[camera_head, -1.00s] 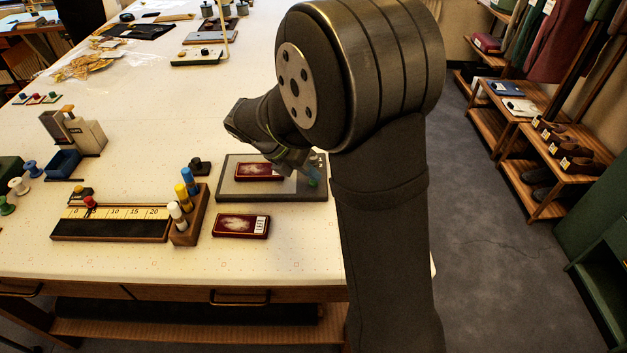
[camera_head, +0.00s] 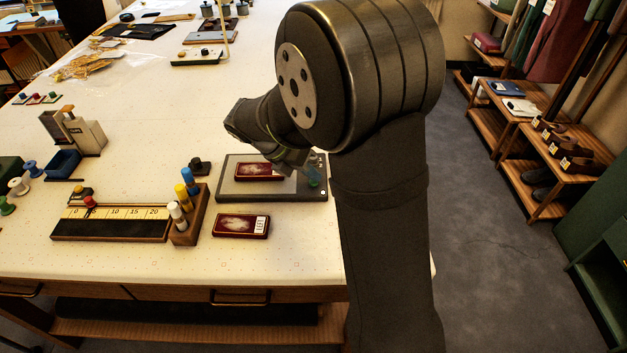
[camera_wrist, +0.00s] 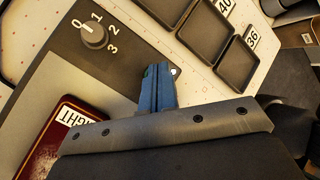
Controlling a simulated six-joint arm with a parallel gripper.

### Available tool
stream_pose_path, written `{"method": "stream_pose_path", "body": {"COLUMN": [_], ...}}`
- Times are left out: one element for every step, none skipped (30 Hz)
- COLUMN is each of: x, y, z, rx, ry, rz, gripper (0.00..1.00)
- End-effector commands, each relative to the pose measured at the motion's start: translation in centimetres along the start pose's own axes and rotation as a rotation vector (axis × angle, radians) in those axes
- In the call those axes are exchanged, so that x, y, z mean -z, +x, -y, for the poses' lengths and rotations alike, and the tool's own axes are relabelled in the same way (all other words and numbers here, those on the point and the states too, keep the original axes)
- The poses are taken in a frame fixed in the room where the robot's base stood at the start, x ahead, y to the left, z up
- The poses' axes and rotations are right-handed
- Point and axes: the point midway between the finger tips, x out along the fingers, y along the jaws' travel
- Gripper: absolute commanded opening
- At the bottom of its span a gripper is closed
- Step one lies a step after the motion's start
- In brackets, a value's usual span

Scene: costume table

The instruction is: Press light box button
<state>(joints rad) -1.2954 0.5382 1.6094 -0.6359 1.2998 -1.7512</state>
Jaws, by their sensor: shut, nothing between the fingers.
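The light box (camera_head: 232,193) is a flat dark-framed panel with a paler grey face, near the table's front right. Its frame (camera_wrist: 120,62) also fills the middle of the wrist view. A dial (camera_wrist: 93,34) marked 0 to 3 sits on the frame there. A small white round spot (camera_wrist: 177,71), perhaps the button, shows just right of my fingertips and is partly hidden. A pale spot (camera_head: 323,192) shows at the box's front right corner. My gripper (camera_wrist: 157,72) is shut and empty, its blue fingers over the frame. I cannot tell whether they touch it.
A dark red box (camera_head: 259,171) lies on the light box, and another (camera_head: 240,226) lies in front of it. A wooden holder (camera_head: 188,222) with capped bottles and a ruler board (camera_head: 110,224) stand left. Dark trays (camera_wrist: 243,65) labelled 40 and 36 show in the wrist view.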

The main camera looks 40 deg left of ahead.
Motion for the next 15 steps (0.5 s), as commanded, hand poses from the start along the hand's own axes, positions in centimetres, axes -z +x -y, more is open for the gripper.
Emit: {"method": "stream_pose_path", "body": {"x": [-0.15, -0.22, -0.32, -0.39, -0.44, -0.48, -0.50, -0.51, -0.51, -0.50, -0.50, -0.50, -0.50, -0.50, -0.51], "y": [-0.26, -0.39, -0.57, -0.70, -0.80, -0.89, -0.93, -0.95, -0.95, -0.94, -0.94, -0.94, -0.94, -0.94, -0.95], "z": [0.11, 0.18, 0.28, 0.34, 0.40, 0.46, 0.49, 0.51, 0.51, 0.51, 0.50, 0.50, 0.50, 0.50, 0.51], "rx": [-0.001, -0.002, -0.002, -0.002, -0.002, -0.002, -0.002, -0.001, -0.001, -0.001, -0.001, -0.001, -0.001, -0.001, -0.001], "ry": [0.001, 0.001, 0.001, 0.001, 0.000, 0.000, 0.000, 0.000, 0.000, -0.001, 0.000, 0.000, 0.000, 0.000, 0.000], "rz": [0.000, 0.001, 0.001, 0.001, 0.001, 0.001, 0.001, 0.000, 0.000, 0.000, 0.000, 0.000, 0.000, 0.000, 0.000], "gripper": [0.00, 0.00, 0.00, 0.00, 0.00, 0.00, 0.00, 0.00, 0.00, 0.00, 0.00, 0.00, 0.00, 0.00, 0.00]}}
